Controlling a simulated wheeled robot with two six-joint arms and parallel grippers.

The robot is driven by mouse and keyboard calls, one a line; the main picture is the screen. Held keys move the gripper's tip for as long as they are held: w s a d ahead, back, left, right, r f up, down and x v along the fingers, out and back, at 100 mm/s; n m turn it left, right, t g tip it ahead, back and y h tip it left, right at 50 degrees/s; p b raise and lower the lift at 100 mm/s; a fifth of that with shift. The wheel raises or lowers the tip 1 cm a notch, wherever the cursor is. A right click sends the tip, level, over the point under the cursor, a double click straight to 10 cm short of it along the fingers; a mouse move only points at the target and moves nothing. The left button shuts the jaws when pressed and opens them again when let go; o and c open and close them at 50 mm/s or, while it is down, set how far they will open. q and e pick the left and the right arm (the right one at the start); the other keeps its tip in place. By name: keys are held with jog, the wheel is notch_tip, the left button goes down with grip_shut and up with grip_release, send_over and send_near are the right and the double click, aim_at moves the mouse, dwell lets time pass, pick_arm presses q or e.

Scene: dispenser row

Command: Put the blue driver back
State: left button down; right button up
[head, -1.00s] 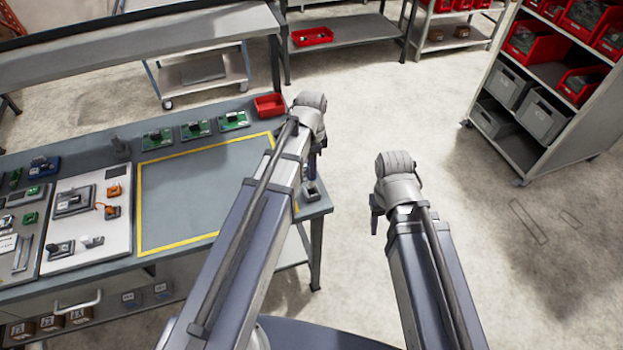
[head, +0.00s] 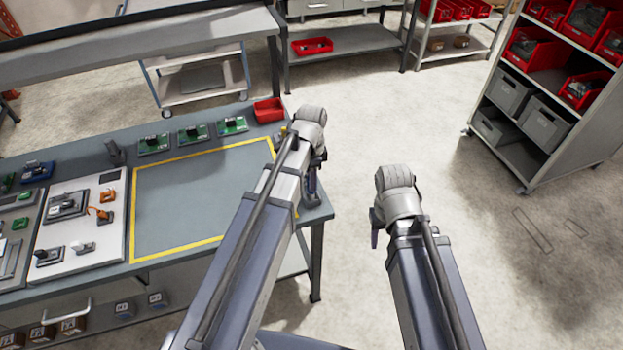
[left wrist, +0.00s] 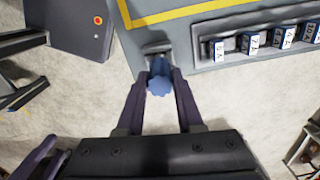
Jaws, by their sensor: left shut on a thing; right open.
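The blue driver (left wrist: 159,84) shows in the left wrist view as a round blue handle between my two left fingertips. My left gripper (left wrist: 159,92) is shut on it. Just beyond the handle, a small grey holder (left wrist: 157,47) stands at the table's corner. I cannot tell whether the driver's tip is in the holder or above it. In the head view my left gripper (head: 311,182) is over the near right corner of the table, and my own arm hides the driver there. My right gripper (head: 376,228) is open and empty, out over the floor right of the table.
The grey table (head: 230,258) has a bare yellow-bordered area left of my left arm. Green boards (head: 194,132) and a red bin (head: 269,109) line its back. Labelled blue-and-white boxes (left wrist: 252,40) stand in a row. Shelving (head: 545,140) is at far right; floor between is clear.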

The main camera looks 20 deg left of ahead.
pick_arm(q)
jog(key=shift+f, duration=0.3)
jog(key=c, duration=0.5)
grip_release()
jog(key=shift+c, duration=0.2)
jog(key=shift+r, duration=0.2)
notch_tip(320, 180, up, 13)
jog(key=p, duration=1.3)
jog(key=s+d+n+y, duration=0.1)
jog(key=s+d+n, duration=0.8)
jog(key=s, duration=0.5)
jog(key=shift+s+d, duration=0.2)
jog(key=shift+d, duration=0.55)
